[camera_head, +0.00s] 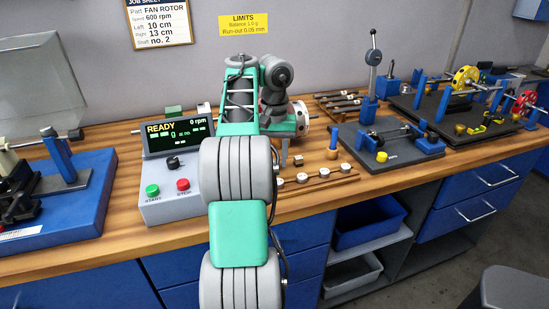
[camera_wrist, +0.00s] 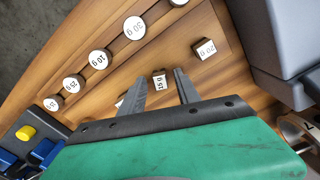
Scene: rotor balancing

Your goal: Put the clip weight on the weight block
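A small block weight marked 15 g (camera_wrist: 159,80) stands on the wooden bench in the wrist view. My gripper (camera_wrist: 160,80) is open, with one finger on each side of this weight in the picture. I see gaps between it and the fingers. A similar small weight marked 20 g (camera_wrist: 205,49) stands apart to the right. The weight block is a long wooden strip (camera_wrist: 119,43) with several round, white-topped weights in a row. It also shows in the head view (camera_head: 312,184), near the bench front. In the head view my arm hides much of the gripper.
A grey control box (camera_head: 176,196) reading READY is left of my arm. A dark plate (camera_head: 395,143) with a blue stand and yellow knob is to the right. Rotors on stands are farther right. Open bench lies between the weight block and the plate.

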